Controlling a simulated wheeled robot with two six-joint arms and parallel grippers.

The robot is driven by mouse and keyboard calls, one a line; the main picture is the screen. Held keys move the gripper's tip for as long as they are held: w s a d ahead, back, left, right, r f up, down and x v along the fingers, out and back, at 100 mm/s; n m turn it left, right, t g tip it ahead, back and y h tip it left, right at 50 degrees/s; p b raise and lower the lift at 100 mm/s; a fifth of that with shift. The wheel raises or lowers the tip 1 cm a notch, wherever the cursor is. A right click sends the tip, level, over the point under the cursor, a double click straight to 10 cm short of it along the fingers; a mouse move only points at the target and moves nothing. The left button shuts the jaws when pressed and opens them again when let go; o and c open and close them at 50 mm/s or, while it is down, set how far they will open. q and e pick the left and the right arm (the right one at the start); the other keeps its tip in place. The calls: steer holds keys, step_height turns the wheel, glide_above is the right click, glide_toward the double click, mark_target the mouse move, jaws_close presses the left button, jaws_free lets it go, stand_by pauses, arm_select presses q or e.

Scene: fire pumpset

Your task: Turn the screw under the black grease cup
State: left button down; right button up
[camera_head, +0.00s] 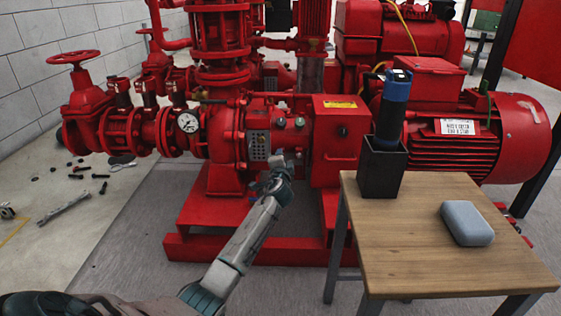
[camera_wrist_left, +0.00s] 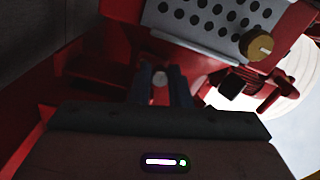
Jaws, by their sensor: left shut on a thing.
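My left gripper (camera_head: 277,168) reaches in from the lower left to the front of the red pump housing, just below a perforated grey plate (camera_head: 259,145). In the left wrist view, its two dark fingers (camera_wrist_left: 163,88) are closed around a small round silver screw head (camera_wrist_left: 160,77). The perforated plate also shows above them (camera_wrist_left: 205,18), with a brass-coloured round knob (camera_wrist_left: 257,46) at its right. I cannot clearly pick out the black grease cup in either view. My right gripper is not in view.
A wooden table (camera_head: 440,260) stands at the right with a black holder (camera_head: 382,170), a dark blue cylinder (camera_head: 393,105) and a grey case (camera_head: 467,223). A pressure gauge (camera_head: 187,122) sits left of the plate. A wrench (camera_head: 63,208) lies on the floor.

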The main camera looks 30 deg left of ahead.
arm_select(q)
steer(key=shift+f+n, duration=0.15)
steer(key=shift+n, duration=0.25)
steer(key=c, duration=1.3)
jaws_free()
steer(key=shift+c, duration=0.2)
steer(key=shift+s, duration=0.15)
steer(key=p+v, duration=0.4)
steer(key=v, duration=0.6)
steer(key=shift+s+d+p, duration=0.2)
steer(key=shift+s+p, duration=0.05)
steer(key=shift+p, duration=0.15)
